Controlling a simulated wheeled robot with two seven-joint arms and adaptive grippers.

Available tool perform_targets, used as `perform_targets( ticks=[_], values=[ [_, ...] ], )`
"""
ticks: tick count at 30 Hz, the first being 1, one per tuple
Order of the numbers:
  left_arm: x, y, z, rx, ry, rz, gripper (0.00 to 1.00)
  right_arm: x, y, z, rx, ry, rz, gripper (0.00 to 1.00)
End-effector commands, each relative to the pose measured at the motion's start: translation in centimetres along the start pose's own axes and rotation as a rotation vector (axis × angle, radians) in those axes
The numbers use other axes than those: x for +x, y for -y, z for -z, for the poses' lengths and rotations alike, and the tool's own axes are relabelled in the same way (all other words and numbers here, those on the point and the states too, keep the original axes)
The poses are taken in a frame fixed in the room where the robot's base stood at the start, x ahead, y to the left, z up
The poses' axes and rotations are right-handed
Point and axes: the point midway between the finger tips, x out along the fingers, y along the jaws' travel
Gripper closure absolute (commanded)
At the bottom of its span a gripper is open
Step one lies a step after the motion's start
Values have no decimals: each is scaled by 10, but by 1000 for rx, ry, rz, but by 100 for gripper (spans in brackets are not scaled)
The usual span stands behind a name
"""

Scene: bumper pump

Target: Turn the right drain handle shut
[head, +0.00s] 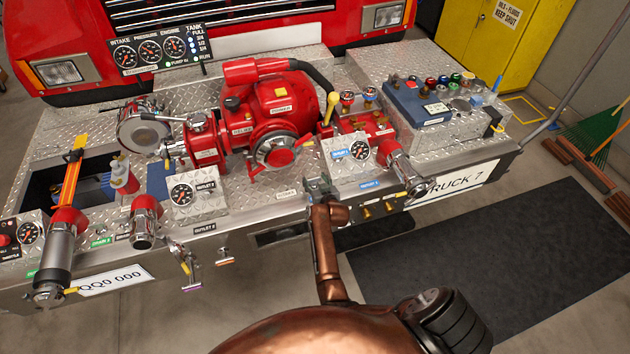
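My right gripper (318,188) is at the front edge of the bumper, left of the blue outlet label (368,184). My copper arm runs up to it from below. The fingers are small and dark, and I cannot tell if they are open or touch anything. Right of it, brass fittings (378,208) and a thin yellow-tipped lever (393,196) sit on the bumper front below the right outlet. I cannot tell for certain which is the right drain handle. Other small handles hang at the left, one yellow and purple (188,270), one orange-tipped (224,258). My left gripper is not in view.
The red pump (280,104) stands mid-bumper behind my gripper. The right outlet pipe (408,176) juts forward at the right, beside the TRUCK 7 plate (458,184). The gauge panel (345,160) is just behind. A dark mat (490,270) lies on open floor.

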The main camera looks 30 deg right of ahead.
Motion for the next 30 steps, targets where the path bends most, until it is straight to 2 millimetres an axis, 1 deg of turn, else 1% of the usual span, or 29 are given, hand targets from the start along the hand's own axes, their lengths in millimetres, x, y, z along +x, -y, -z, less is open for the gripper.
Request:
perform_targets(
  ticks=[1, 5, 12, 15, 19, 27, 30],
  values=[
    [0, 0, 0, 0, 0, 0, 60, 0, 0, 0, 0, 0, 0, 46],
    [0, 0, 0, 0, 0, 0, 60, 0, 0, 0, 0, 1, 1, 37],
    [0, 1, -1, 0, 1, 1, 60, 0, 1, -1, 0, 2, 2, 36],
    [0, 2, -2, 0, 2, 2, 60, -1, 1, 3, 0, 1, 2, 36],
    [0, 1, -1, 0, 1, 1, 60, -7, 1, 18, -2, -2, 2, 36],
    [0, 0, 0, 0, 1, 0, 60, -27, 0, 66, -1, -2, 1, 36],
    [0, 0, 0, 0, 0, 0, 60, -32, 0, 79, -1, -2, 1, 36]
  ],
)
